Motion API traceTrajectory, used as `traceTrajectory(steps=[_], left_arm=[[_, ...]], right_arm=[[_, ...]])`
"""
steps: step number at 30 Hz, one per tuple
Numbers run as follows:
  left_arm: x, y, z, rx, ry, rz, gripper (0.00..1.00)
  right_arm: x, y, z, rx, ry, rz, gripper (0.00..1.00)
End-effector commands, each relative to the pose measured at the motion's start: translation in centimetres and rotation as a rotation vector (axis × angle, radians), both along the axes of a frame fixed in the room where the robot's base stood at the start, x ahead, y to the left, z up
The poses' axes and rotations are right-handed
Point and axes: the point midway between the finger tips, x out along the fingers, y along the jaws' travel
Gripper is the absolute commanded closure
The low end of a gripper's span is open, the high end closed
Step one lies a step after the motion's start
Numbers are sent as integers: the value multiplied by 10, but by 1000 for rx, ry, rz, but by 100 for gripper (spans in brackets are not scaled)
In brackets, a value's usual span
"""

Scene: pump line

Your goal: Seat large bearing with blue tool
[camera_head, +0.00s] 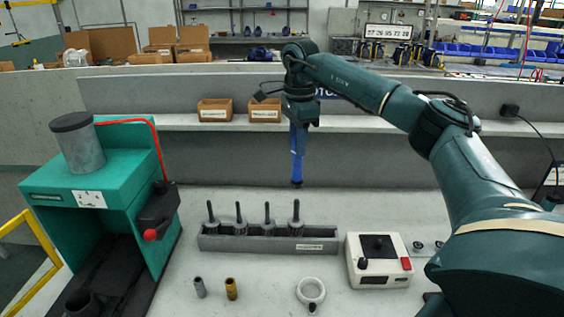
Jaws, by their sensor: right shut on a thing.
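My right gripper (298,124) is shut on the blue tool (298,155) and holds it upright, tip down, in the air. In the picture the tool's tip is just above the right end of a grey rack (222,243) that holds several grey parts with dark upright pins. A pale ring (311,290) lies on the bench at the front. It may be the large bearing, but I cannot tell for sure. My left gripper is not in view.
A green machine (120,150) with a grey cylinder (78,145) on top stands at the left. A white control box (377,262) sits right of the rack. Two small sleeves, grey (199,288) and brass (231,289), stand in front. Small cardboard boxes (265,112) sit on the back shelf.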

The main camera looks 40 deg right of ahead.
Motion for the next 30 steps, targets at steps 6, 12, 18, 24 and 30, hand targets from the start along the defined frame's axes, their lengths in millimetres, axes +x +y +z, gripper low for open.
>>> traceTrajectory(steps=[6,12,18,24,30], left_arm=[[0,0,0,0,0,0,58],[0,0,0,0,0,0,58],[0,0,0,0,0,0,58],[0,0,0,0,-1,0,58],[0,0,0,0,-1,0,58]], right_arm=[[0,-4,-1,-1,1,-30,92],[-1,-4,-18,-1,3,-28,92],[0,-4,-34,-1,1,-27,92],[0,-4,-42,-1,0,-25,92],[0,-3,-42,0,-1,-25,92]])
